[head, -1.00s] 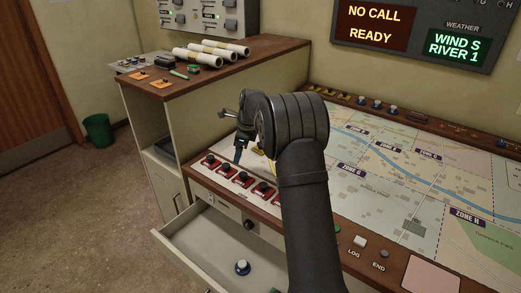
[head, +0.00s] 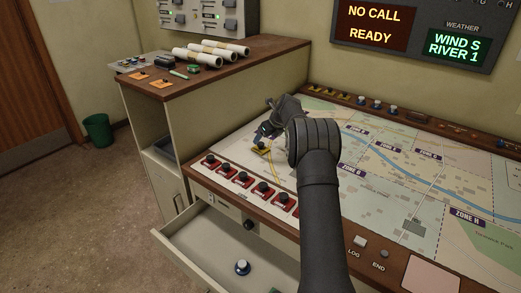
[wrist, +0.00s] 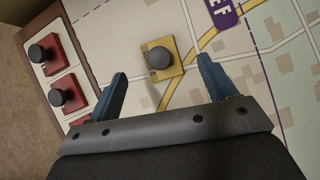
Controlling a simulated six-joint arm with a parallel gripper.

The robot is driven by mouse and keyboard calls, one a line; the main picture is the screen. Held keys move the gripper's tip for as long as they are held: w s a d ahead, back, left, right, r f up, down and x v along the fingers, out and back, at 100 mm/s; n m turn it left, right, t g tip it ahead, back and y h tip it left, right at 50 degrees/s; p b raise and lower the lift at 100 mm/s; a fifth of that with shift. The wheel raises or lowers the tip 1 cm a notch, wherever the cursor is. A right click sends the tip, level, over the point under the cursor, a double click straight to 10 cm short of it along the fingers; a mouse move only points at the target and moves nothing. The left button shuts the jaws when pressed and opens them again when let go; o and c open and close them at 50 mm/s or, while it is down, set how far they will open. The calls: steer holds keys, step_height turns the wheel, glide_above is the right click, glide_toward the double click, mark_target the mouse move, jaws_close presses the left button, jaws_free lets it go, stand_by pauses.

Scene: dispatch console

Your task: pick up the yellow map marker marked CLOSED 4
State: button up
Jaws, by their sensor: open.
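A yellow map marker (wrist: 172,70) with a dark round knob lies on the map, beside a yellow road line; no lettering on it is readable. In the head view the yellow marker (head: 257,150) is at the map's left part, partly covered by my gripper (head: 264,134). In the wrist view my gripper (wrist: 163,74) is open and empty, with one blue finger on each side of the marker in the picture. The fingers appear to be above the map; their exact height over the marker is unclear.
Several red markers (head: 242,177) with black knobs line the map's front edge. The drawer (head: 205,246) below stands open and holds a blue-and-white knobbed piece (head: 242,267). More markers (head: 376,104) stand along the back rail. A higher wooden cabinet (head: 262,58) is at the back left.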

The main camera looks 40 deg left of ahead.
mark_target(261, 144)
steer(key=shift+x, duration=3.4)
steer(key=shift+s+d+f, duration=0.15)
steer(key=shift+s+d, duration=0.05)
steer(key=shift+d, duration=0.05)
steer(key=c, duration=1.3)
